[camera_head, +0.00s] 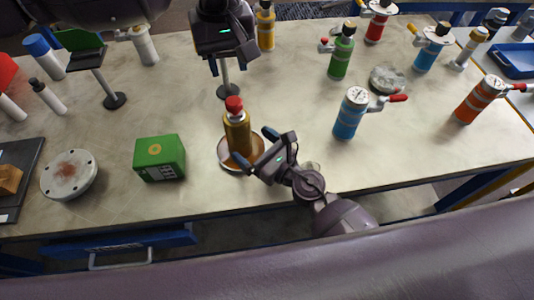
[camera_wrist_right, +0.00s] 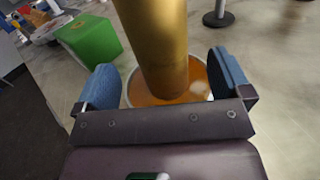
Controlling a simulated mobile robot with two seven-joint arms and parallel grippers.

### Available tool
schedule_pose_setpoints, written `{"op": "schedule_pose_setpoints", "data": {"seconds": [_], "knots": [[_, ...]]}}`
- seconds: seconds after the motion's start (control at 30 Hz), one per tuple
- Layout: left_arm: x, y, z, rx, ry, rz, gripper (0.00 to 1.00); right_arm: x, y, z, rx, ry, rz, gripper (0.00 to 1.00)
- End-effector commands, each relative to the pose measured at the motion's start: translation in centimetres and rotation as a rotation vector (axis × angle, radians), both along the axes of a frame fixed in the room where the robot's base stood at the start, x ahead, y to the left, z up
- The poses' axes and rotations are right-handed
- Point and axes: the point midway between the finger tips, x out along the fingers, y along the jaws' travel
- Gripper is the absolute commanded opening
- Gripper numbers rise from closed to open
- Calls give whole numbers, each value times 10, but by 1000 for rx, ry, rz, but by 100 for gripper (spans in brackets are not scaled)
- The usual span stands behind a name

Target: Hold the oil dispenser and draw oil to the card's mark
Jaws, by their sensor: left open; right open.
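A gold bottle with a red cap (camera_head: 237,132), which looks like the oil dispenser, stands upright on a round dish (camera_head: 228,163) near the table's front edge. My right gripper (camera_head: 255,147) is open just right of it. In the right wrist view the gold body (camera_wrist_right: 158,45) stands ahead between the blue fingertips, with the dish (camera_wrist_right: 198,88) under it. My left gripper (camera_head: 225,60) is open and empty at the back, above a stand with a round black base (camera_head: 228,91); it hides the stand's top. A green card (camera_head: 79,40) tops another stand at back left. No mark is readable.
A green box (camera_head: 160,158) and a round flanged plate (camera_head: 69,175) lie left of the dish. A blue dispenser (camera_head: 350,114) and a green one (camera_head: 341,52) stand to the right, with several more behind. The tabletop between the dish and the blue dispenser is largely clear.

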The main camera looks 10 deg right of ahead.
Motion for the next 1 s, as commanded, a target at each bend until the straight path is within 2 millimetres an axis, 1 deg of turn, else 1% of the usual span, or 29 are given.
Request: {"op": "schedule_pose_setpoints", "data": {"seconds": [0.03,0.1,0.33,0.5,0.77,0.87,1.0], "knots": [[0,0,0,0,0,0,43,7,5,0,2,0,0,96],[0,0,0,0,0,0,43,15,12,0,1,0,0,96],[0,0,0,0,0,0,43,34,27,0,1,1,0,96],[0,0,0,0,0,0,43,38,31,0,1,2,-1,96],[0,0,0,0,0,0,43,39,31,0,1,2,-1,96],[0,0,0,0,0,0,43,39,31,0,1,2,-1,82],[0,0,0,0,0,0,43,39,31,0,1,2,-1,61]]}}
